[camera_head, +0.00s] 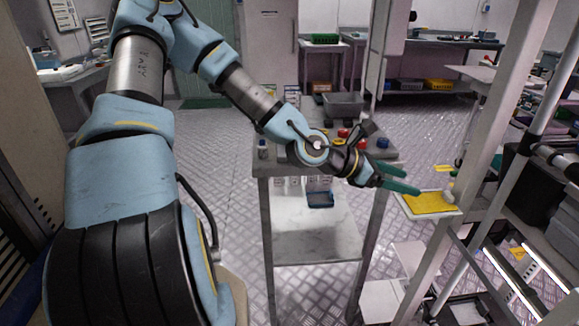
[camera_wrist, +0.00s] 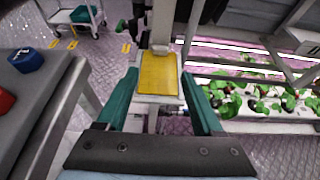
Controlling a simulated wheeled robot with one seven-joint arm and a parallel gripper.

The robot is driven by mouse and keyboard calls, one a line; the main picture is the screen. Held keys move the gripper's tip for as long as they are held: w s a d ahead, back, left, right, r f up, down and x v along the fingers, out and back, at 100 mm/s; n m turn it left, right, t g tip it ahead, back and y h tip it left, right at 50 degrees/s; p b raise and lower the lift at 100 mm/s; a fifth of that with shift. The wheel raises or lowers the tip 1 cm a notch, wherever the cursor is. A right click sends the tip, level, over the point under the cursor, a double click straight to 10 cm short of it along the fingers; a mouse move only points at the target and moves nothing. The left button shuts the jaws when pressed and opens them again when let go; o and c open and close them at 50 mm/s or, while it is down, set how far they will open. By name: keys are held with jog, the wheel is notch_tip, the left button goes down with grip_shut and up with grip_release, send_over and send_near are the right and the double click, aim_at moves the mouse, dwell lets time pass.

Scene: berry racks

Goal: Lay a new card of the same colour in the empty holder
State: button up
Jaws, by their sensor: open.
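A yellow card (camera_head: 430,202) lies flat in a pale shallow holder (camera_head: 459,211) beside the rack post. In the wrist view the yellow card (camera_wrist: 158,73) shows ahead, between my green fingers, with the holder's pale rim (camera_wrist: 160,99) around it. My gripper (camera_head: 418,181) is open and empty, its fingertips just left of and above the holder in the head view. In the wrist view my gripper (camera_wrist: 159,78) has its fingers spread to either side of the card. I cannot tell whether the fingers touch the holder. I see no empty holder clearly.
A grey table (camera_head: 270,165) stands left of the rack, with red and blue items and a grey bin (camera_head: 343,105) on it. A blue tray (camera_head: 320,199) sits on its lower shelf. The rack post (camera_head: 470,120) stands close on the right.

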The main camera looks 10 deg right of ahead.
jog(key=w+a+f+m+t+y, duration=0.15)
jog(key=a+f+m+y, duration=0.3)
jog(key=a, duration=0.45)
jog(key=w+a+f+m+y, duration=0.3)
jog(key=a+f+m+y, duration=0.15)
jog(key=a, duration=0.45)
jog(key=a+r+m+y, duration=0.2)
jog(key=a+r+m, duration=0.2)
jog(key=a, duration=0.6)
jog(key=s+a+r+m+y, duration=0.1)
jog(key=a+r+m, duration=0.4)
jog(key=a, duration=0.5)
jog(key=shift+s+r+m+t+y, duration=0.15)
jog(key=shift+r+m+t+y, duration=0.3)
jog(key=shift+r, duration=0.95)
